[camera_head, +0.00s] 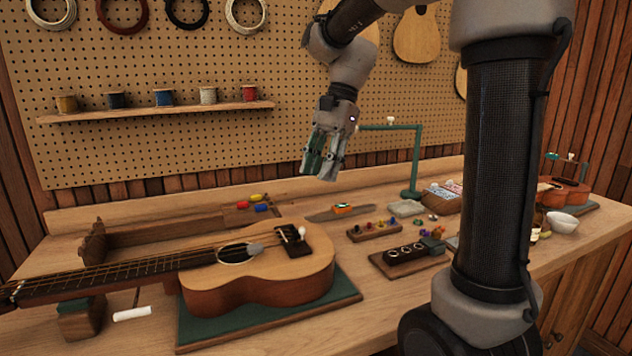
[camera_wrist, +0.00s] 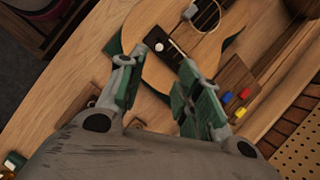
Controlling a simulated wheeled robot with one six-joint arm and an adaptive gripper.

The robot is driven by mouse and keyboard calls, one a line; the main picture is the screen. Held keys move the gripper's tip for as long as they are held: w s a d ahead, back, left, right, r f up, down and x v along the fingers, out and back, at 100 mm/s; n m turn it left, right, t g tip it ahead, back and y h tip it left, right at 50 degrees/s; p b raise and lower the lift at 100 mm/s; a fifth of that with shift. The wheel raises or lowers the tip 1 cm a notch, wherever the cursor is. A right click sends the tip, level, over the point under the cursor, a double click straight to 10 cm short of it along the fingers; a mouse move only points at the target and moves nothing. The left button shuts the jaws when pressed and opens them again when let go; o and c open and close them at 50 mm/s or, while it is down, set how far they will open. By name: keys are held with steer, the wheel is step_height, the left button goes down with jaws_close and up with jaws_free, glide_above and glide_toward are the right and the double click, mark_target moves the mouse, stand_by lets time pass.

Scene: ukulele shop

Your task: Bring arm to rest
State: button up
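My gripper (camera_head: 325,168) hangs from my arm above the back part of the workbench, fingers pointing down, clear of the bench top. In the wrist view my gripper (camera_wrist: 162,72) has its two green-padded fingers spread apart, with nothing held between them. A ukulele (camera_head: 262,268) lies on a green-topped wooden board (camera_head: 345,290) on the bench, to the left of and below my gripper in the head view. In the wrist view the ukulele (camera_wrist: 160,38) shows beyond the fingertips.
A green stand (camera_head: 413,165) rises just right of my gripper. Small wooden trays (camera_head: 374,232) and a ring block (camera_head: 408,256) lie on the bench. A shelf of spools (camera_head: 160,114) and a pegboard (camera_head: 200,60) are behind. A white bowl (camera_head: 562,222) sits far right.

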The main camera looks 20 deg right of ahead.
stand_by(0.5)
steer(key=s+d+f+n+t+h, duration=0.2)
steer(key=s+d+n, duration=0.3)
steer(key=s, duration=0.4)
steer(key=s+d+f+n+t+h, duration=0.2)
steer(key=s+d+f+n+t, duration=0.1)
steer(key=s+d+n, duration=0.2)
steer(key=s+n, duration=0.2)
steer(key=s, duration=0.2)
steer(key=shift+t, duration=0.4)
